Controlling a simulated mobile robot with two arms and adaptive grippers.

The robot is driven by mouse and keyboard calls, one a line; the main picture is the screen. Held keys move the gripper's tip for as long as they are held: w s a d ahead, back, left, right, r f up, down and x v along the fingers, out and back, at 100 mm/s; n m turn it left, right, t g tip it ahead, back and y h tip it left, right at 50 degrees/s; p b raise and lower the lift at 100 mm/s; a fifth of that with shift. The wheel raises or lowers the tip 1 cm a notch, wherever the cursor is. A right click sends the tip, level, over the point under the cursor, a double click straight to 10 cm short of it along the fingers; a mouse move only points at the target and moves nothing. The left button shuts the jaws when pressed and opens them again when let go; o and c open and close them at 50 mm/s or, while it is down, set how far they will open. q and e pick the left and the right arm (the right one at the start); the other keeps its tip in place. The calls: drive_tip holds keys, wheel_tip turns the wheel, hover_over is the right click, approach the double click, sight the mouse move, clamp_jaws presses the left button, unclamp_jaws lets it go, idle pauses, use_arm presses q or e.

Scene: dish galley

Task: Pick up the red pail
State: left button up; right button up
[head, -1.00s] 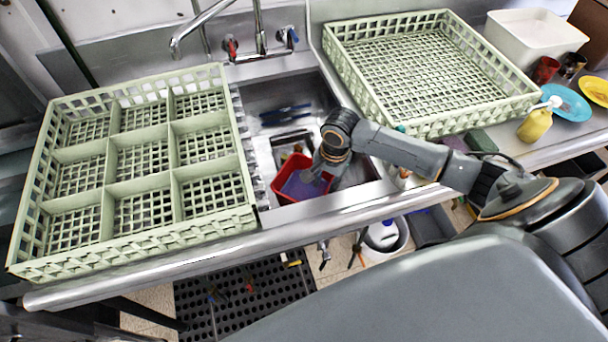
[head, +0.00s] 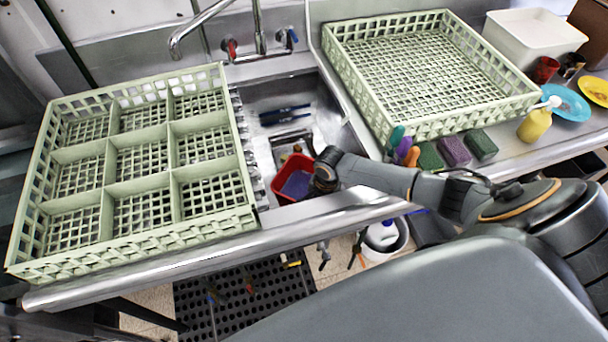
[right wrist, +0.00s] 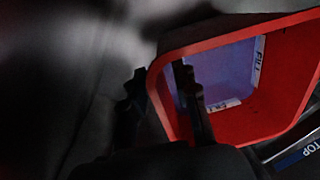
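The red pail (head: 283,172) sits in the sink basin near its front, with something bluish-purple inside. It also shows in the right wrist view (right wrist: 292,62), its open top facing the camera. My right gripper (right wrist: 158,72) is open at the pail's left wall in that view. One dark finger is outside the wall and the other reaches over the opening, so the rim lies between them. I cannot tell whether either finger touches it. In the head view my right wrist covers the pail's right side and hides the fingers. My left gripper is not in view.
A green divided rack (head: 118,237) stands left of the sink, and an open green rack (head: 435,124) right. The faucet (head: 259,30) rises behind. Dark utensils (head: 285,115) lie farther back in the basin. Sponges (head: 455,151) and a yellow bottle (head: 535,124) stand on the right counter.

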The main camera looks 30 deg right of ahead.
clamp_jaws()
drive_tip(key=shift+w+r, duration=0.1)
drive_tip(key=shift+r, duration=0.05)
drive_tip(key=shift+r, duration=0.1)
